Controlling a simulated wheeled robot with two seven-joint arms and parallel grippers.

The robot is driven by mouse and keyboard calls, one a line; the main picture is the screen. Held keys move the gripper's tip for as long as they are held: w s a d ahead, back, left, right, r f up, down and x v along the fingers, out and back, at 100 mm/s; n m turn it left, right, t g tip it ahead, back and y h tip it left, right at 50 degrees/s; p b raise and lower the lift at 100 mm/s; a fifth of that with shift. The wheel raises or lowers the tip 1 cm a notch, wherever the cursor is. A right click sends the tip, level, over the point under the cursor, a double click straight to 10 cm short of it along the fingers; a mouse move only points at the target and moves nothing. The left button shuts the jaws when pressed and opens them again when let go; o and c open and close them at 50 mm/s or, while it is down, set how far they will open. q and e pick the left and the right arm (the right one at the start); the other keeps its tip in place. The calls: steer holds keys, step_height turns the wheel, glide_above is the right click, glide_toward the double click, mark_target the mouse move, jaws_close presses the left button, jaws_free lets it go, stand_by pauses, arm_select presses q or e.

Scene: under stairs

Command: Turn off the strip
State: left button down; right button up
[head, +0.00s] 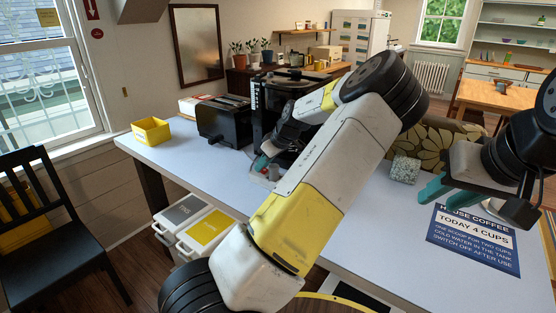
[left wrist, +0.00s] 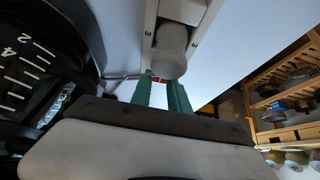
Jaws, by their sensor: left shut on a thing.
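The power strip (left wrist: 192,18) is a white bar on the pale tabletop in the left wrist view, with a rounded white plug-like piece (left wrist: 172,50) on it. A small red part (left wrist: 159,79) shows at its near end, between the teal fingertips of my left gripper (left wrist: 162,84). That gripper is shut at this end of the strip. In the head view my left gripper (head: 264,164) is low at the table, in front of the black coffee machine (head: 257,100); my arm hides much of the strip. My right gripper (head: 440,188) hangs over the table's right side, its finger gap unclear.
A black toaster (head: 222,120) and a yellow bin (head: 151,131) stand on the table's left. A blue coffee notice (head: 474,240) lies under my right gripper, with a speckled block (head: 405,169) behind. A black chair (head: 60,225) stands left. The table's front left is clear.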

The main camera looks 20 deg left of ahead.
arm_select(q)
steer(key=c, duration=1.2)
jaws_free()
steer(key=shift+c, duration=0.2)
steer(key=v, duration=0.7)
steer(key=shift+d+r, duration=0.2)
steer(key=shift+r, duration=0.15)
